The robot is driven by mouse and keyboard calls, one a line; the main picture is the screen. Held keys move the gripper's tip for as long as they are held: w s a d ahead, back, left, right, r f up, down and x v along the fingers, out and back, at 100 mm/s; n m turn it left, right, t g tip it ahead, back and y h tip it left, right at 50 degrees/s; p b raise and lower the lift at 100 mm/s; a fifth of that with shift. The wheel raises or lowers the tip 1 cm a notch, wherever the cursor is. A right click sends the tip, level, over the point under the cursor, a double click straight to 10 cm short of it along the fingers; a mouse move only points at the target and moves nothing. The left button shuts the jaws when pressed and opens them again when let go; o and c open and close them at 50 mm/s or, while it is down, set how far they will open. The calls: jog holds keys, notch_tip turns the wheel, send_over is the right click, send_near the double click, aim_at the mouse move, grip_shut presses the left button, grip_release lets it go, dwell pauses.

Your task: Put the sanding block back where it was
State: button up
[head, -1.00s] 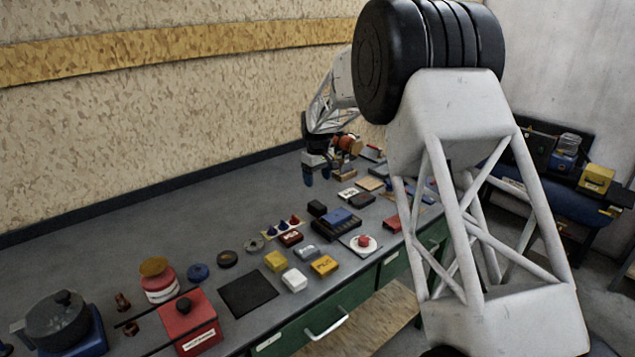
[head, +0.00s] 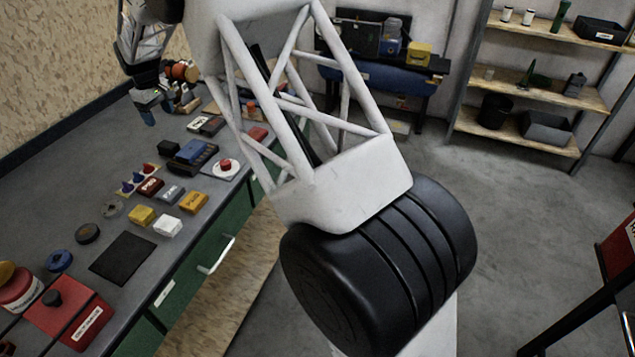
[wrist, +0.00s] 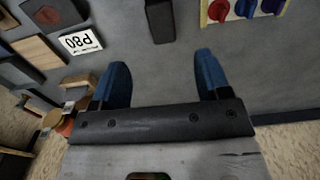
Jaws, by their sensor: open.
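My gripper (head: 155,112) hangs above the far part of the grey bench in the head view. In the wrist view my gripper (wrist: 160,62) has its two blue fingers apart with only bare bench between them. A small black block (wrist: 160,20) lies just ahead of the fingers, and in the head view (head: 168,148) below my gripper. I cannot tell for certain which piece is the sanding block.
A blue block (head: 191,150) sits on a dark tray. A knob board (wrist: 242,10) lies at the wrist view's upper right. The bench's left side is clear.

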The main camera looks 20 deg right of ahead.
jog(key=s+d+r+m, duration=0.1)
jog(key=s+d+r, duration=0.45)
jog(key=s, duration=0.35)
jog(key=s+d+r+m+t, duration=0.1)
jog(key=s+d+r+m, duration=0.1)
jog(key=s+d+r, duration=0.5)
jog(key=s+d+r+m, duration=0.1)
jog(key=s+d+r, duration=0.35)
jog(key=s, duration=0.55)
jog(key=s+d+f+m, duration=0.1)
jog(key=s+d, duration=0.2)
jog(key=s, duration=0.8)
jog(key=s+d+f+m+t, duration=0.1)
jog(key=s+d, duration=0.3)
jog(key=s, duration=0.8)
jog(key=s+d+f+m, duration=0.3)
jog(key=s, duration=0.8)
jog(key=shift+s+d+t, duration=0.2)
jog(key=shift+s+t, duration=0.05)
jog(key=shift+t, duration=0.05)
